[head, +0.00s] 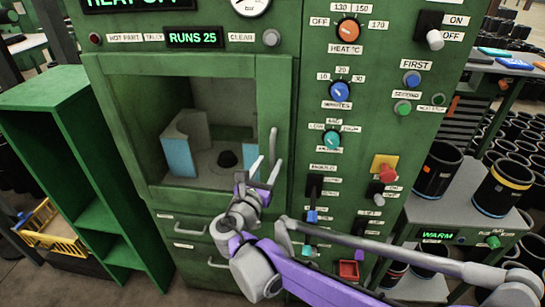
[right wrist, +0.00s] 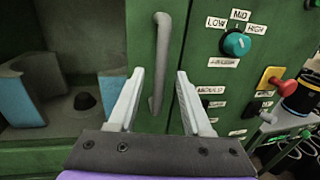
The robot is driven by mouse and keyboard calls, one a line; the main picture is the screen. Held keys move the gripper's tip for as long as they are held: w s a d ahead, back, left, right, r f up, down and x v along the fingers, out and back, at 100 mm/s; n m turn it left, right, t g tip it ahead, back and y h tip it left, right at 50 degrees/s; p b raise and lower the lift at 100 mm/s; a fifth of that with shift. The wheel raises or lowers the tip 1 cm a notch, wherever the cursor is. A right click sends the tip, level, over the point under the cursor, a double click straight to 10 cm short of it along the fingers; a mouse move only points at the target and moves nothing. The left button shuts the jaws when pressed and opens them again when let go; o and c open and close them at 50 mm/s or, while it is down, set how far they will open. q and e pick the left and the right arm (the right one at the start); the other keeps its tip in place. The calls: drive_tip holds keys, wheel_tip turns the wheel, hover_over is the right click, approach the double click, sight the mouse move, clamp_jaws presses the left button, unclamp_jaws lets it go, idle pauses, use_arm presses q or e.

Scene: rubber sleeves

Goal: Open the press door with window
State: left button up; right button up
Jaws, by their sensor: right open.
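The press door (head: 275,95) is a green frame around a large window and looks shut against the green press. Its grey vertical bar handle (head: 272,147) is on the right side of the frame. It also shows in the right wrist view (right wrist: 161,50). My right gripper (head: 262,165) is in front of the handle with its jaws open and empty. In the right wrist view, the pale fingers (right wrist: 160,75) are on either side of the handle's lower part. I cannot tell how deep the handle sits between them. My left gripper is not in view.
Through the window I see blue-and-grey blocks (head: 180,157) and a black knob (head: 227,159). Right of the door is a panel with dials, switches and a red button (head: 388,173). Drawers (head: 185,226) are below. A green shelf (head: 90,150) stands left, black sleeves (head: 437,170) right.

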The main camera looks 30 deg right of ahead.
sight(271, 159)
drive_tip(key=shift+x, duration=1.8)
clamp_jaws()
